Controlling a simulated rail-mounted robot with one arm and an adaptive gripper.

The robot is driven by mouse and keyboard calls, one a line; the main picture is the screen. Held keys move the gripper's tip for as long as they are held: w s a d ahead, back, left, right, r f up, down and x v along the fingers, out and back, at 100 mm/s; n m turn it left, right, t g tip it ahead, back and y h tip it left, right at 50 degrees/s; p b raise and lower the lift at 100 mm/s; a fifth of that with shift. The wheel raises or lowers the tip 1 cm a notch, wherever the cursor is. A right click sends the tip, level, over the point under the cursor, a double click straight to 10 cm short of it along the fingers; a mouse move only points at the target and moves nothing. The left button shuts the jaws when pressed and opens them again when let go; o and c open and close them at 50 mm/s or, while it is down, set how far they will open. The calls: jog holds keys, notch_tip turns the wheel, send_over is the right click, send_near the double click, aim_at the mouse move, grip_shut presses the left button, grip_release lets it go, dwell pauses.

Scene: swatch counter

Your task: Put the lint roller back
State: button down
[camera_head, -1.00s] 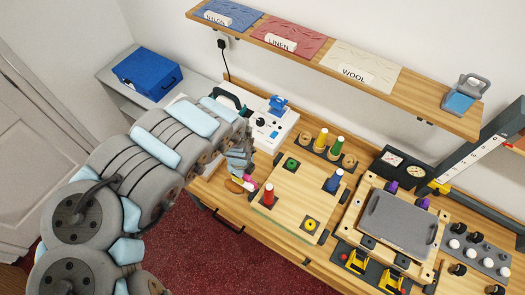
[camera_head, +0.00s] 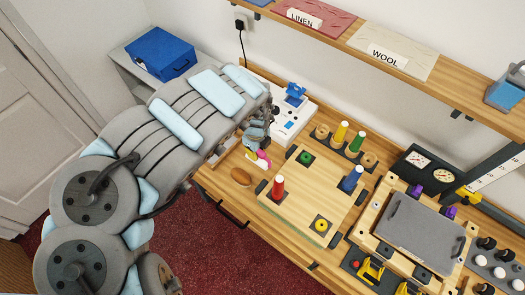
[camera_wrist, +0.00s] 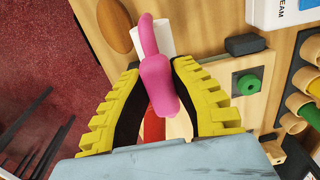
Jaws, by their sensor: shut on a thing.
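The lint roller (camera_wrist: 160,80) has a pink handle and a white roll (camera_wrist: 171,40). My gripper (camera_wrist: 155,82) is shut on its handle, with a yellow ribbed finger on either side. In the head view the pink lint roller (camera_head: 258,159) shows just below my gripper (camera_head: 257,142), over the left part of the wooden counter (camera_head: 225,190). Whether the roller touches the counter I cannot tell. My arm covers part of the counter behind it.
A brown oval item (camera_head: 241,177) lies near the roller. A wooden board (camera_head: 305,195) with a red peg (camera_head: 277,187) and blue peg (camera_head: 351,178) is to the right. A white device (camera_head: 290,121) stands behind. A blue box (camera_head: 160,54) stands at the far left.

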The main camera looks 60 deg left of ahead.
jog(key=shift+w+a+f+b, duration=0.85)
jog(key=shift+a+f, duration=0.3)
jog(key=shift+f, duration=0.6)
jog(key=shift+w+a+f+b, duration=0.7)
jog(key=shift+w+a+f, duration=0.3)
jog(key=shift+f, duration=0.8)
jog(key=shift+w+a+f+b, duration=0.8)
jog(key=shift+a+f, duration=0.45)
jog(key=shift+f, duration=0.5)
jog(key=shift+f, duration=0.2)
jog(key=c, duration=1)
grip_release()
jog(key=shift+c, duration=0.2)
jog(key=shift+r, duration=0.1)
notch_tip(320, 180, up, 12)
jog(key=shift+s, duration=0.15)
jog(key=shift+r, duration=0.1)
